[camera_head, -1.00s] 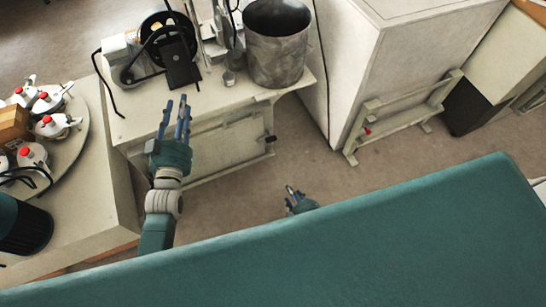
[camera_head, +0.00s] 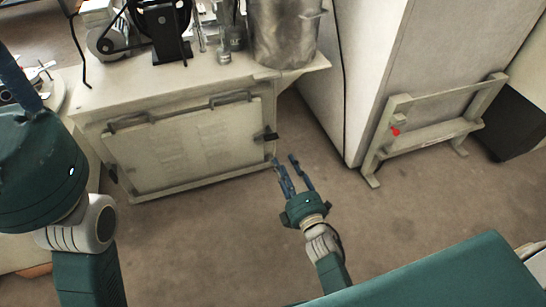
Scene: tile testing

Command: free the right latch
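The right latch (camera_head: 267,136) is a small dark piece at the right edge of a cream front panel (camera_head: 180,140) on the cabinet. A second dark latch (camera_head: 112,173) sits at the panel's left edge. My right gripper (camera_head: 284,160) is open and empty, its blue fingers apart and pointing up toward the right latch. In the picture, its fingertips are just below the latch, with a small gap; contact is not visible. My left gripper (camera_head: 18,82) is large at the left edge, with its fingers mostly cut off.
A metal bucket (camera_head: 284,35) and a black-wheeled machine (camera_head: 160,20) stand on the cabinet top (camera_head: 200,75). A tall pale cabinet (camera_head: 370,60) with a low frame (camera_head: 430,140) stands to the right. Brown floor (camera_head: 215,240) is open in front.

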